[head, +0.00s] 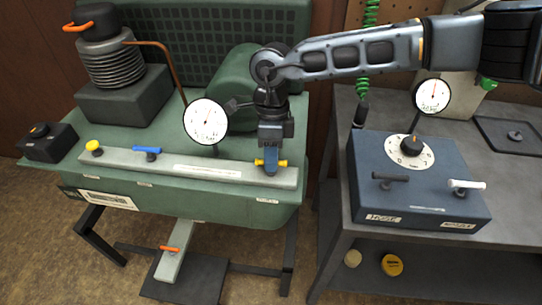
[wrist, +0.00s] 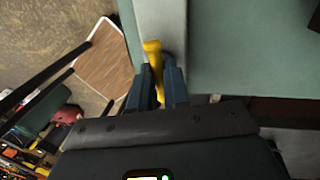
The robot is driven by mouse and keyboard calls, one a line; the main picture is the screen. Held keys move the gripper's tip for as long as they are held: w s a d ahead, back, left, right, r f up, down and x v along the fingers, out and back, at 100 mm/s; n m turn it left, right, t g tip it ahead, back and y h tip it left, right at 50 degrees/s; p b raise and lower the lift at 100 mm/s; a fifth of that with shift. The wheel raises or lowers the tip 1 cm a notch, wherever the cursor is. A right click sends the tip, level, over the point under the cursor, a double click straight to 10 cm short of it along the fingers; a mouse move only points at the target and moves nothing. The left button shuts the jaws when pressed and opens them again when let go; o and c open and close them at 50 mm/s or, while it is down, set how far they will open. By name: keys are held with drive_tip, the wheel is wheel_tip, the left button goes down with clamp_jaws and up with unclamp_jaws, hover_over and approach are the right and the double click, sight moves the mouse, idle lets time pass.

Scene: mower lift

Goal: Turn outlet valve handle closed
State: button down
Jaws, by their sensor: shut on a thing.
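A yellow lever handle (head: 283,163) sits at the right end of the pale grey manifold bar on the green tank unit; I take it for the outlet valve handle, though its label is too small to read. My gripper (head: 271,168) points down over it and is shut on it. In the wrist view the yellow handle (wrist: 152,60) lies between the two dark blue fingers (wrist: 158,88), roughly lined up with the bar's length. The handle's middle and its pivot are mostly hidden by the fingers.
The manifold bar (head: 215,172) also carries a blue lever (head: 147,150) and a yellow knob (head: 93,146). A round gauge (head: 206,121) stands just behind it, left of my gripper. A blue control box (head: 455,205) stands on the grey bench at right, across a gap.

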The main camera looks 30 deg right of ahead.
drive_tip(key=shift+m, duration=0.5)
drive_tip(key=c, duration=1.1)
unclamp_jaws()
wheel_tip(320, 180, up, 8)
drive_tip(key=w+b, duration=0.1)
drive_tip(key=shift+d+f, duration=0.2)
drive_tip(key=shift+d, duration=0.25)
drive_tip(key=shift+w, duration=0.1)
